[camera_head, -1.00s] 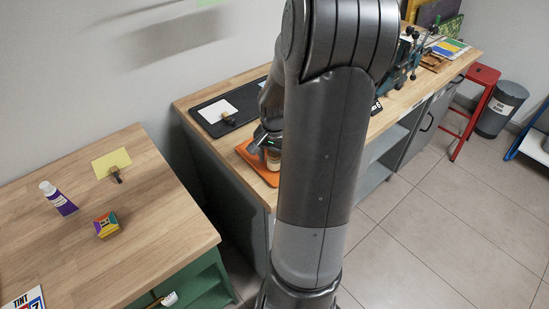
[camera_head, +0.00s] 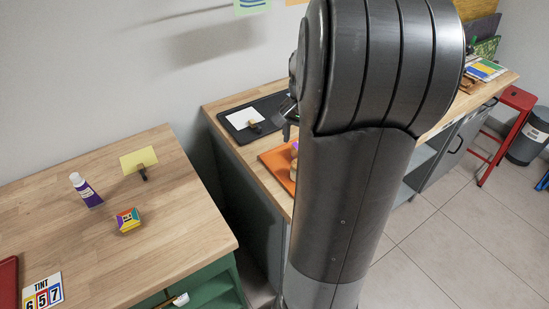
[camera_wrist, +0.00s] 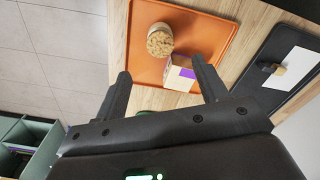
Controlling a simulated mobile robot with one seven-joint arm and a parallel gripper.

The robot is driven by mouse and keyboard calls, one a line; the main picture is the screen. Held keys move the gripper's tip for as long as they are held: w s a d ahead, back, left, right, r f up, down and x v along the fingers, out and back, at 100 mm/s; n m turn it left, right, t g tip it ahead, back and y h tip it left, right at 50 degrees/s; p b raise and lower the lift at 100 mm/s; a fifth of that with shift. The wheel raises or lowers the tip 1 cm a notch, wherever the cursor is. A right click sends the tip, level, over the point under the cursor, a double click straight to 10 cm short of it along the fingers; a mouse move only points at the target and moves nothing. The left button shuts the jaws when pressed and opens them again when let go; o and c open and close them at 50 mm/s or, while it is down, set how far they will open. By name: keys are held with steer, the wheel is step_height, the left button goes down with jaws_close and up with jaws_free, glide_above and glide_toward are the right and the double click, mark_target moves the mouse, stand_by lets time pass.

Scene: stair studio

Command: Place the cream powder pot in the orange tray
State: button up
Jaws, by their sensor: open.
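The cream powder pot (camera_wrist: 160,41), a small round jar with a tan grainy top, stands in the orange tray (camera_wrist: 200,28) in the wrist view. A small box with a purple panel (camera_wrist: 180,74) is beside it in the tray. My gripper (camera_wrist: 163,80) is open and empty, its fingers apart from the pot. In the head view the orange tray (camera_head: 273,160) lies on the far bench, partly hidden by my arm. My gripper (camera_head: 288,121) shows partly above it, and the pot is mostly hidden.
A black mat (camera_head: 238,138) with a white card lies behind the tray. The near table (camera_head: 170,215) holds a purple-labelled tube (camera_head: 86,190), a colourful box (camera_head: 128,220), a yellow card (camera_head: 138,160) and a number card (camera_head: 42,293).

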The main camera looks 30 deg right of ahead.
steer(key=s+a+r+n+t+h, duration=0.1)
steer(key=a+r+n, duration=0.25)
steer(key=a, duration=0.35)
steer(key=s+a+r+n+t+h, duration=0.1)
steer(key=s+a+r+n, duration=0.2)
steer(key=a, duration=0.5)
steer(key=s+a+r+n+t+y, duration=0.2)
steer(key=s+a+n, duration=0.4)
steer(key=a, duration=0.4)
steer(key=shift+s+r+t, duration=0.55)
steer(key=shift+s+t, duration=0.2)
steer(key=shift+t, duration=0.05)
